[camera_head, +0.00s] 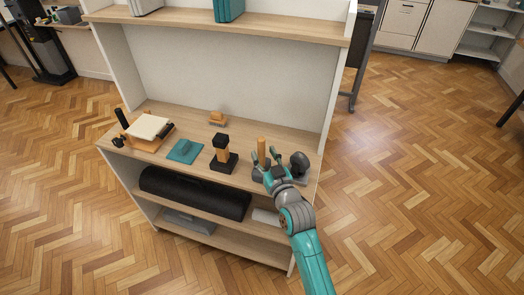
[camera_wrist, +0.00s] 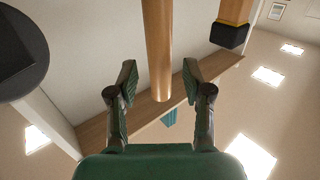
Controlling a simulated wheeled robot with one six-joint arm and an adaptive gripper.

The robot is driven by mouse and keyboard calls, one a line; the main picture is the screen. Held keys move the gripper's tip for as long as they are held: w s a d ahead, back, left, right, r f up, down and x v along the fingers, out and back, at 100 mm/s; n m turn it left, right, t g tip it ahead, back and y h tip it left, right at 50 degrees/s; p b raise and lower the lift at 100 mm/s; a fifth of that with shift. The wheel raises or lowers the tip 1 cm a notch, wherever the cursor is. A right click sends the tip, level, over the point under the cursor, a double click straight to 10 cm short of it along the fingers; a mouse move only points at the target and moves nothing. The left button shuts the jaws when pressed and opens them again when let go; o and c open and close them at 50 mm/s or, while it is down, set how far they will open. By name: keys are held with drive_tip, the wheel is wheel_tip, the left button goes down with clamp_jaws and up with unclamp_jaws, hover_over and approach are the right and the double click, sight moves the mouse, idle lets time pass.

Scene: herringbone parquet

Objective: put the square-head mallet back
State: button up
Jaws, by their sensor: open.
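A light wooden handle (camera_head: 262,150) stands upright on the shelf unit's middle board, its lower end hidden by my gripper (camera_head: 267,162). I take it as the mallet's handle, but no square head shows clearly. In the wrist view, which is upside down, the round handle (camera_wrist: 159,50) comes in from the top and its free end lies between the two fingers of my gripper (camera_wrist: 160,88). The fingers are apart, one on each side, with gaps to the handle. I cannot tell how deep it sits between them.
A black-topped wooden post (camera_head: 222,150) on a dark base stands left of the handle. A dark rounded object (camera_head: 299,161) stands close on the right. A teal object (camera_head: 186,150) and a cream-topped block (camera_head: 148,128) lie further left. The upper shelf (camera_head: 230,22) overhangs behind.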

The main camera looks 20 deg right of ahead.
drive_tip(key=s, duration=0.9)
drive_tip(key=shift+s+d, duration=0.15)
drive_tip(key=shift+d, duration=0.05)
drive_tip(key=s+f+g+h, duration=0.1)
drive_tip(key=s+f, duration=0.3)
drive_tip(key=s, duration=0.7)
drive_tip(key=s+f+g, duration=0.1)
drive_tip(key=s+f, duration=0.3)
drive_tip(key=s, duration=0.7)
drive_tip(key=s+r, duration=0.2)
drive_tip(key=s, duration=0.8)
drive_tip(key=s+r+g, duration=0.1)
drive_tip(key=s+r, duration=0.1)
drive_tip(key=s, duration=0.7)
drive_tip(key=shift+s+a+r+m, duration=0.2)
drive_tip(key=shift+s+a+m, duration=0.1)
drive_tip(key=shift+s, duration=0.05)
